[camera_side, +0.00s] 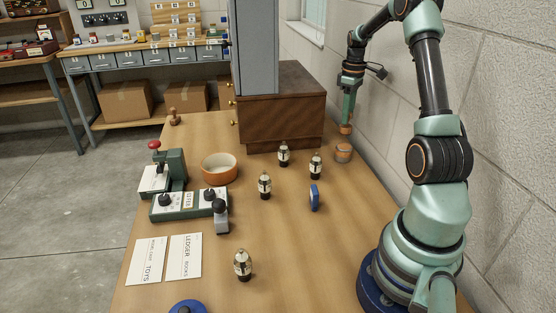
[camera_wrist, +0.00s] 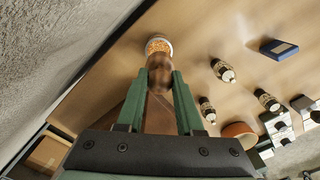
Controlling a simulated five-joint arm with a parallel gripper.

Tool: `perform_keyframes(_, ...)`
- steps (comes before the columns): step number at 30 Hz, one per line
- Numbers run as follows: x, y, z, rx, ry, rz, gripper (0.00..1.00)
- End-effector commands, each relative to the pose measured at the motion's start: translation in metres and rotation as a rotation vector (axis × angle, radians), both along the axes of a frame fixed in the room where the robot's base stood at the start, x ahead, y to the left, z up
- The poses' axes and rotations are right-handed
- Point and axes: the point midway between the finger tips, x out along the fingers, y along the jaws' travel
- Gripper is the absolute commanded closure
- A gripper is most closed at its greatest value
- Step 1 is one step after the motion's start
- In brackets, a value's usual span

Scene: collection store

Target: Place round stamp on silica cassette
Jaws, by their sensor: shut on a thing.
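My gripper (camera_side: 347,112) points down at the right side of the table, near the wall, shut on the round stamp (camera_side: 346,129). The stamp is brown wood; in the wrist view the round stamp (camera_wrist: 160,72) sticks out beyond the fingertips of my gripper (camera_wrist: 158,92). The silica cassette (camera_side: 343,154) is a short round container standing on the table under the stamp. A small gap shows between them in the side view. In the wrist view the silica cassette (camera_wrist: 158,45) shows orange beads inside a pale rim, partly hidden by the stamp.
A wooden cabinet (camera_side: 280,120) stands close behind. An orange bowl (camera_side: 219,169), a green press (camera_side: 172,170) and another wooden stamp (camera_side: 174,117) are farther left.

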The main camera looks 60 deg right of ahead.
Motion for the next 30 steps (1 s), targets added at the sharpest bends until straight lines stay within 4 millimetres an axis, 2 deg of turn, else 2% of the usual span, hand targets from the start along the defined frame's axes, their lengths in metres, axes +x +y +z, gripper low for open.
perform_keyframes(6,0.0,0.001,-0.034,0.003,0.003,0.0,1.0)
perform_keyframes(9,-0.001,0.0,-0.045,0.002,0.002,-0.001,1.0)
perform_keyframes(23,-0.003,-0.002,-0.051,0.0,0.0,0.0,1.0)
perform_keyframes(24,-0.003,-0.002,-0.051,0.0,0.0,0.0,0.53)
perform_keyframes(25,-0.003,-0.002,-0.051,0.0,0.0,0.0,0.42)
perform_keyframes(26,-0.003,-0.002,-0.051,0.0,0.0,0.0,0.35)
perform_keyframes(30,-0.003,-0.002,-0.051,0.0,0.0,0.0,0.35)
